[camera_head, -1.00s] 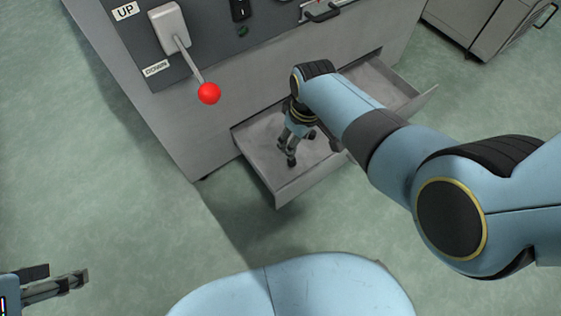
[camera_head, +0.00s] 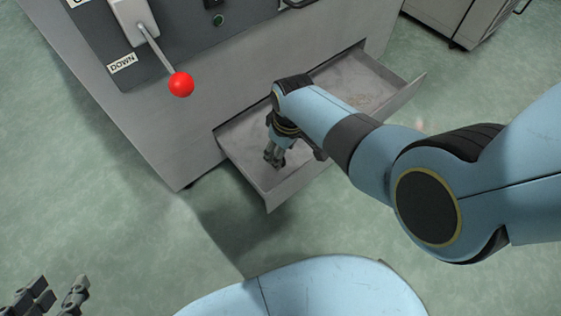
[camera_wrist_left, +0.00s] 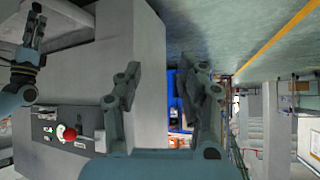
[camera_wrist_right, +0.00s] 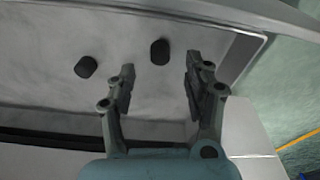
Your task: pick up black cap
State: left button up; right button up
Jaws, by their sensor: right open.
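Two small black caps lie on the drawer floor in the right wrist view. One cap (camera_wrist_right: 160,51) is ahead of the gap between my right fingers, and the other cap (camera_wrist_right: 86,67) is to the left, outside the fingers. My right gripper (camera_wrist_right: 160,68) is open and empty. In the head view it points down inside the open drawer (camera_head: 285,197), and the caps are not visible there. My left gripper (camera_head: 60,283) is at the bottom left corner of the head view, away from the drawer. In the left wrist view (camera_wrist_left: 168,80) its fingers are apart with nothing between them.
The drawer's raised walls surround my right gripper closely. The grey machine (camera_head: 170,135) stands behind it, with a red-knobbed lever (camera_head: 181,84) on its panel. A grey cabinet (camera_head: 455,20) is at the top right. The green floor at left is clear.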

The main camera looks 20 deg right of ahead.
jog(key=shift+s+f+b, duration=0.1)
jog(key=shift+f+b, duration=0.45)
jog(key=shift+f, duration=0.35)
notch_tip(320, 180, down, 2)
jog(key=shift+b, duration=0.85)
pick_arm(q)
jog(key=w+d+r+m+t, duration=0.1)
jog(key=w+r+t, duration=0.4)
jog(key=r+t, duration=0.1)
jog(key=shift+w+r+h, duration=0.2)
jog(key=shift+r+h, duration=0.2)
pick_arm(e)
jog(key=shift+w+a, duration=0.1)
jog(key=shift+w, duration=0.1)
pick_arm(q)
jog(key=shift+d, duration=0.1)
pick_arm(e)
jog(key=shift+c, duration=0.2)
jog(key=c, duration=0.8)
